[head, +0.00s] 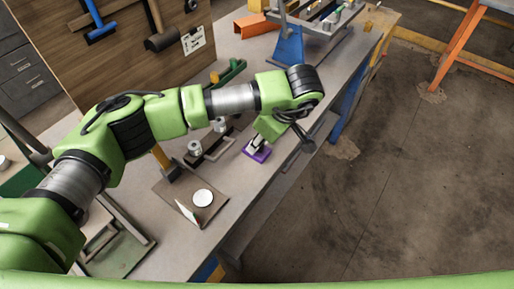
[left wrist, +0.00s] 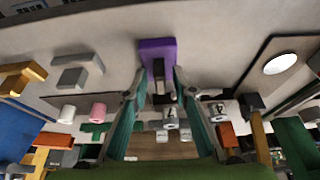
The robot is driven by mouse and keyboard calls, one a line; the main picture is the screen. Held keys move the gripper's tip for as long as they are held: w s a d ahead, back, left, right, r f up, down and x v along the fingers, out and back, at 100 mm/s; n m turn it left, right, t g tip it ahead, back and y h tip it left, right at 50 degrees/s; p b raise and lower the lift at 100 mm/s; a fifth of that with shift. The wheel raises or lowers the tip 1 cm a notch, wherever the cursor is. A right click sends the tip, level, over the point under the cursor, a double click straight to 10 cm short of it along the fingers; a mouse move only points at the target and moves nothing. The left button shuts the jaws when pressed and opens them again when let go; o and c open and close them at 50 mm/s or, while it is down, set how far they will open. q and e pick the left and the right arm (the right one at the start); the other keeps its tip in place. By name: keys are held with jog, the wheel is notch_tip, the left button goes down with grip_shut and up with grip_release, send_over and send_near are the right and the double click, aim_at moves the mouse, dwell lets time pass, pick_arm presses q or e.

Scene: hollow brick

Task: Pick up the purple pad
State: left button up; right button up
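The purple pad (head: 256,154) lies on the grey workbench near its edge, under the end of my left arm. In the left wrist view the purple pad (left wrist: 157,46) is straight ahead at the top centre, with a small dark and grey upright part (left wrist: 159,74) in front of it. My left gripper (left wrist: 160,80) is open, with one fingertip on each side of that part and gaps between. In the head view my left gripper (head: 258,143) is small and partly hidden by my wrist. My right gripper is not in view.
A brown board with a white disc (head: 203,198) lies left of the pad on the workbench (head: 190,243). Grey weights (head: 194,148) stand on a dark strip behind. A pegboard with hammers (head: 160,40) rises at the back. Open floor lies to the right.

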pick_arm(q)
grip_shut()
jog(key=shift+r, duration=0.1)
jog(key=shift+r+b, duration=0.45)
jog(key=shift+r, duration=0.1)
jog(key=shift+r+b, duration=0.45)
jog(key=shift+r, duration=0.25)
jog(key=s+d+r+b, duration=0.2)
jog(key=s+d+r, duration=0.1)
jog(key=s+r, duration=0.7)
jog(key=shift+s+d+r+b, duration=0.2)
jog(key=shift+s+d+b, duration=0.15)
jog(key=shift+s, duration=1.45)
